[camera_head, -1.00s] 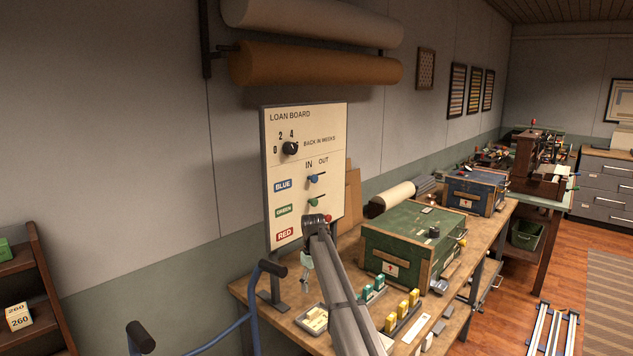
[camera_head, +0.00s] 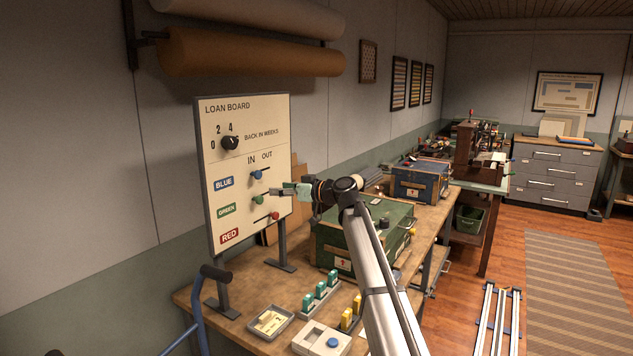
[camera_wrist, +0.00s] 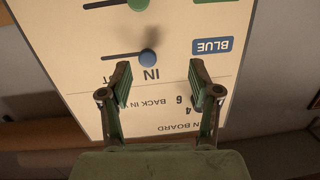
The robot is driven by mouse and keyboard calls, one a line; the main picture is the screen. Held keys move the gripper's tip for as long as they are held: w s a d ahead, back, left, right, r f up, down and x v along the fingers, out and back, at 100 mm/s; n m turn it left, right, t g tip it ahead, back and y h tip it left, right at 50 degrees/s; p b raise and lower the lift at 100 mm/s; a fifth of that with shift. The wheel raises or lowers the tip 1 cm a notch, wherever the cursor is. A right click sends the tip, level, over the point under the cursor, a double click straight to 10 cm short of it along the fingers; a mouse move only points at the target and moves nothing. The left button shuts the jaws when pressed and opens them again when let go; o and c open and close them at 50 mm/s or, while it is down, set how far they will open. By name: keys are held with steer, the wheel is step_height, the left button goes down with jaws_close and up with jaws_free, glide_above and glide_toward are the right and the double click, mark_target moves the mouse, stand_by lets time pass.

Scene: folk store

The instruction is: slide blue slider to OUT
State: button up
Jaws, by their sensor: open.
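The loan board (camera_head: 272,112) stands upright on the bench. The blue slider (camera_head: 256,174) sits at the IN end of its slot, with bare slot running right towards OUT. In the wrist view, which is upside down, the blue slider (camera_wrist: 148,58) lies just beyond the fingertips, between them in the picture and nearer the left finger. Its slot runs left there. My gripper (camera_head: 272,191) is open and empty in front of the board, slightly below and right of the slider in the head view. It also shows in the wrist view (camera_wrist: 160,75). The left finger partly hides the OUT label.
The green slider (camera_head: 258,199) is below, near my fingers. The red slider (camera_head: 275,215) is at the right end of its slot. A dial (camera_head: 230,142) sits above. A green case (camera_head: 345,238) stands right of the board, below my arm. Small trays lie in front.

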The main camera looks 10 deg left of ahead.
mark_target(260, 175)
steer(key=shift+t+y, duration=0.4)
steer(key=shift+t, duration=0.4)
steer(key=w+a+r+p, duration=0.1)
steer(key=a+p, duration=0.2)
steer(key=w+a+p, duration=0.2)
steer(key=a+p, duration=0.1)
steer(key=w+a+r+p, duration=0.1)
steer(key=w+a+p, duration=0.1)
steer(key=a+p, duration=0.1)
steer(key=shift+w+a+r, duration=0.2)
steer(key=shift+r, duration=0.15)
steer(key=shift+s+d+f+b, duration=0.15)
steer(key=shift+f+b, duration=0.1)
steer(key=shift+b, duration=0.2)
steer(key=shift+b, duration=0.9)
steer(key=shift+r, duration=0.1)
steer(key=c, duration=0.9)
steer(key=shift+o, duration=0.3)
